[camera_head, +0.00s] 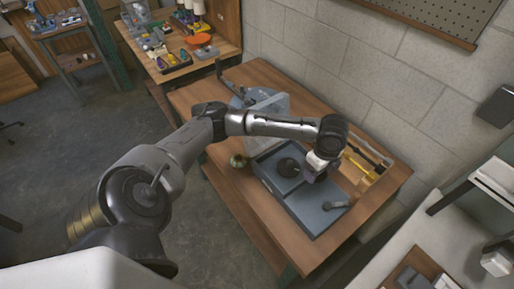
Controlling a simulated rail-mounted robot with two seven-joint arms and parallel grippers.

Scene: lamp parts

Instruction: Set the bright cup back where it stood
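My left arm reaches across from the lower left, and its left gripper (311,177) points down over the blue-grey tray (292,203) on the wooden bench. The fingers are small and dark here, so I cannot tell whether they are open or hold anything. I cannot make out a bright cup with certainty; the wrist hides part of the tray. A round black part (288,167) lies in the tray's left section, and a small grey part (338,204) lies in its near right section. My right gripper is out of view.
A brass-coloured ball (238,161) sits left of the tray. A translucent panel (268,112) stands behind it. Yellow-handled tools (360,165) lie right of the tray. A block wall closes off the back. The bench's front left strip (245,205) is bare.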

